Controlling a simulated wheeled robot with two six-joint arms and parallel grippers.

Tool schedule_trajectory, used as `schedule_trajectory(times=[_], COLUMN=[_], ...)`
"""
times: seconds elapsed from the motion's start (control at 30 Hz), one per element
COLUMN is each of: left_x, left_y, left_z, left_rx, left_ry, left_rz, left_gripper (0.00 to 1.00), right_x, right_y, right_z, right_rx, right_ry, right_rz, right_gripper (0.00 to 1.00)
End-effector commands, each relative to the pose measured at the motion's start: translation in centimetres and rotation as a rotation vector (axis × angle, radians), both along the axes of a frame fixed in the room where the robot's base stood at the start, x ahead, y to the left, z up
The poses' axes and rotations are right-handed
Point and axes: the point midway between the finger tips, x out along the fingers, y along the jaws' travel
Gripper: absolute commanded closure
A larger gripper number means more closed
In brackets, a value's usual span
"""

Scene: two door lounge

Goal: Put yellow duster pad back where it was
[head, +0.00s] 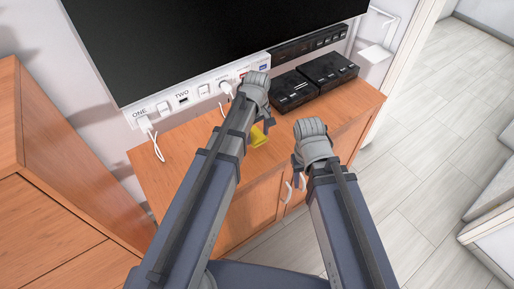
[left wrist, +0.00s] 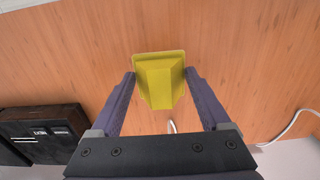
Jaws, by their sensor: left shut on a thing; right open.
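The yellow duster pad (left wrist: 160,80) is between the two fingers of my left gripper (left wrist: 160,88) in the left wrist view, which is shut on it. In the head view the pad (head: 258,136) shows just below my left gripper (head: 265,122), over the wooden cabinet top (head: 182,165). I cannot tell whether the pad touches the cabinet top. My right gripper (head: 298,180) is open and empty in front of the cabinet's front edge, right of the left gripper.
Two black boxes (head: 293,90) stand at the right of the cabinet top. A white socket strip (head: 180,106) with plugs and cables lies along the wall below a large black screen (head: 200,40). A taller wooden cabinet (head: 60,170) stands at left. The cabinet top's left part is mostly clear.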

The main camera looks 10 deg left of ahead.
Motion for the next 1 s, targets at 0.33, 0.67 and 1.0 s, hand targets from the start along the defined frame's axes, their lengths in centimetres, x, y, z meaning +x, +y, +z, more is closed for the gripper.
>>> schedule_trajectory(times=[0.33, 0.67, 1.0], left_x=[0.0, 0.0, 0.0], left_y=[0.0, 0.0, 0.0], left_z=[-1.7, -4.9, -5.0], left_rx=[0.0, 0.0, 0.0], left_ry=[0.0, 0.0, 0.0], left_rz=[0.0, 0.0, 0.0], left_gripper=[0.64, 0.64, 0.64], right_x=[0.0, 0.0, 0.0], right_y=[0.0, 0.0, 0.0], right_z=[-1.7, -4.9, -5.0], right_rx=[0.0, 0.0, 0.0], right_ry=[0.0, 0.0, 0.0], right_rz=[0.0, 0.001, 0.001], right_gripper=[0.5, 0.5, 0.5])
